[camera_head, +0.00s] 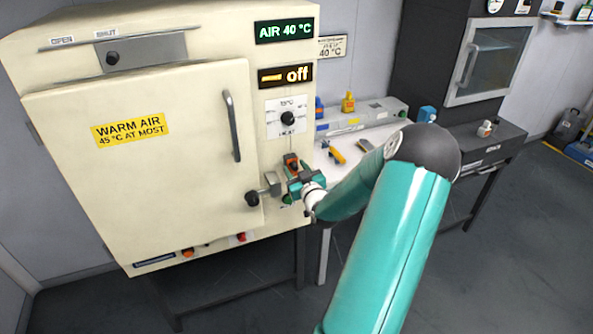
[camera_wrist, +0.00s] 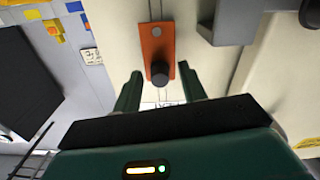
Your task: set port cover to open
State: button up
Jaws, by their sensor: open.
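An orange plate (camera_wrist: 157,45) with a grey pivot-like disc at one end and a dark round knob (camera_wrist: 160,73) at the other is on the cream cabinet front; it looks like the port cover. In the head view the orange plate (camera_head: 291,161) is partly hidden by my gripper (camera_head: 296,179), below the dial. In the wrist view the fingers of my gripper (camera_wrist: 161,82) are apart, one on each side of the knob. Contact cannot be told, and no port opening shows.
The cabinet door (camera_head: 150,150) looks closed, with a bar handle (camera_head: 232,126). A latch with a black knob (camera_head: 252,198) stands close left of my gripper. A slide plate (camera_head: 140,52) marked OPEN and SHUT is above the door. A bench (camera_head: 350,142) with tools is at right.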

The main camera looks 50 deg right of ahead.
grip_shut()
